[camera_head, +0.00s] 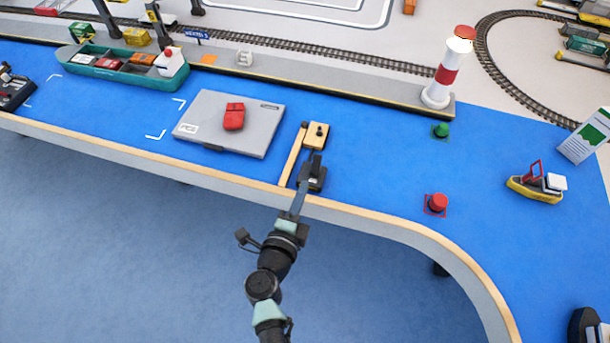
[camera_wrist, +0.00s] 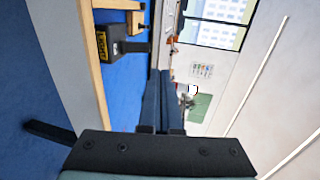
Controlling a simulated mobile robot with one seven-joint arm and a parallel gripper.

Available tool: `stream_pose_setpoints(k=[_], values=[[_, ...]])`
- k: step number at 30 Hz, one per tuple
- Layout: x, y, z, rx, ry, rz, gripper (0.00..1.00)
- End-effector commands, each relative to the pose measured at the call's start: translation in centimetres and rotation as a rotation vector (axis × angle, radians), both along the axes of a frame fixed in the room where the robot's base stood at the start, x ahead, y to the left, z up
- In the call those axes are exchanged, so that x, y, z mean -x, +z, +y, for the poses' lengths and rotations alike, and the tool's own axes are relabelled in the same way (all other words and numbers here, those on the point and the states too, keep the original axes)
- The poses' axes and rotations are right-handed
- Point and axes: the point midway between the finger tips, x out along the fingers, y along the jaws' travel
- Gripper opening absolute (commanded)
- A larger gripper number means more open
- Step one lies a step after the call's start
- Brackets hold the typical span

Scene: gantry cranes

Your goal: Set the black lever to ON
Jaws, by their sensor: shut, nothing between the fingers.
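The black lever (camera_head: 316,162) stands up from a small black box (camera_head: 312,182) near the front edge of the blue table. In the wrist view the box (camera_wrist: 108,66) carries a yellow label whose text I cannot read, and the lever (camera_wrist: 135,47) sticks out of it towards the right. My gripper (camera_head: 304,186) is shut and empty. In the head view its blue fingers overlap the near side of the box. In the wrist view the fingertips (camera_wrist: 161,72) are right of the box and lever, with a visible gap. I cannot tell which position the lever is in.
A wooden block with a black knob (camera_head: 317,134) is just behind the box, and a wooden strip (camera_head: 293,157) lies to its left. A grey case (camera_head: 208,138) with a red object (camera_head: 234,117) lies further left. A red button (camera_head: 437,203) is to the right, with clear blue surface between.

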Motion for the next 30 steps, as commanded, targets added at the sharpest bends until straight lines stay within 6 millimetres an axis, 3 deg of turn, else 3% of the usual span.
stream_pose_setpoints(k=[3, 9, 27, 30], values=[[1.7, 1.0, 0.5, 0.000, 0.001, 0.001, 0.00], [2.8, 1.6, 0.9, 0.000, 0.000, 0.000, 0.00], [2.9, 1.6, 1.0, 0.000, 0.000, 0.000, 0.00], [2.3, 2.6, 1.2, 0.009, 0.013, -0.021, 0.00]])
